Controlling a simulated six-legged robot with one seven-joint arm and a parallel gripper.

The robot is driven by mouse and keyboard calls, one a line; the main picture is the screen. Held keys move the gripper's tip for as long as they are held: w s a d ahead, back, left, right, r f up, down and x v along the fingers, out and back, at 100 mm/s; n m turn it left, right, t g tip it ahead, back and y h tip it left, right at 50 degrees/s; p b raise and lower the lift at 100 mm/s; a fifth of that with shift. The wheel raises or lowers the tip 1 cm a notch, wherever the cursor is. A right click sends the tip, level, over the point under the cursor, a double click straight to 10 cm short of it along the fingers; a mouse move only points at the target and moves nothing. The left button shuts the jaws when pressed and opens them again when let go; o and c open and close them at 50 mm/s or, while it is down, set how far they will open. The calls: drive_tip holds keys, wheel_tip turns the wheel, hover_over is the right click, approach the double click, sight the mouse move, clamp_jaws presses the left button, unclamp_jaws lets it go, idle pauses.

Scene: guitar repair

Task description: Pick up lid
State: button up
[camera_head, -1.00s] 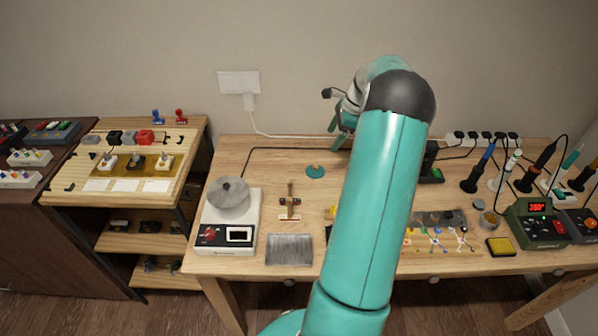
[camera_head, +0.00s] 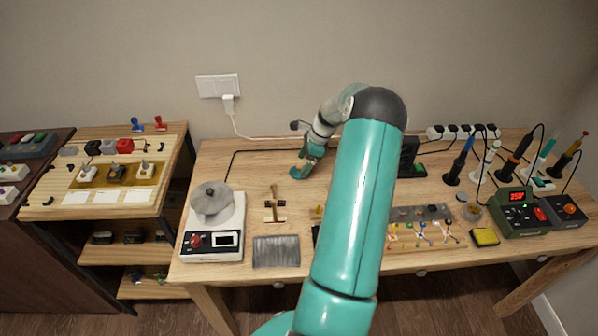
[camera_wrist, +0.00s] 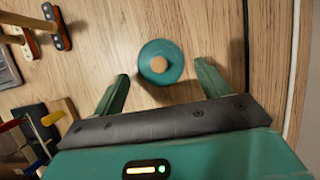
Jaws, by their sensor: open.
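The lid is a round teal disc with a small wooden knob in its middle. It lies flat on the wooden table and shows whole in the wrist view (camera_wrist: 149,48). In the head view the lid (camera_head: 297,174) is a small teal patch beside my gripper, partly covered by it. My gripper (camera_wrist: 161,72) is open and empty in the wrist view. One finger is to the left of the lid and one to the right, with gaps to both. My gripper (camera_head: 306,168) also shows small in the head view, low over the table's back part.
A white device with a grey round top (camera_head: 213,245) stands farther left. A dark cable (camera_wrist: 296,70) runs right of the lid. Soldering tools fill the table's right side.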

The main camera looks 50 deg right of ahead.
sight(299, 170)
drive_tip(key=shift+x, duration=1.15)
drive_tip(key=c, duration=1.2)
drive_tip(key=shift+a, duration=0.1)
